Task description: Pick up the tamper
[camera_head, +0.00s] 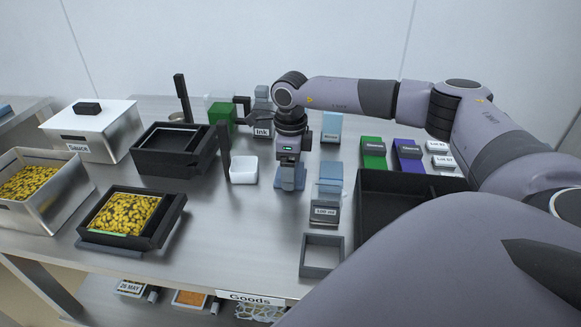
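My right gripper (290,166) points straight down over the middle of the steel table, at the end of the arm coming in from the right. Directly below its wrist is a blue-grey piece with a wider, flat foot at table height. I cannot tell how much of this piece is gripper fingers and how much is a tamper between them. Whether the fingers are closed on it is not clear. No other thing in view is clearly a tamper. My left gripper is not in view.
A white tub (243,170) stands just left of the gripper. A label box (325,212), an empty grey frame (322,255) and a black bin (372,207) lie to its right. The black tray sealer (174,158) and a tray of yellow food (119,214) are left. Bare table lies in front.

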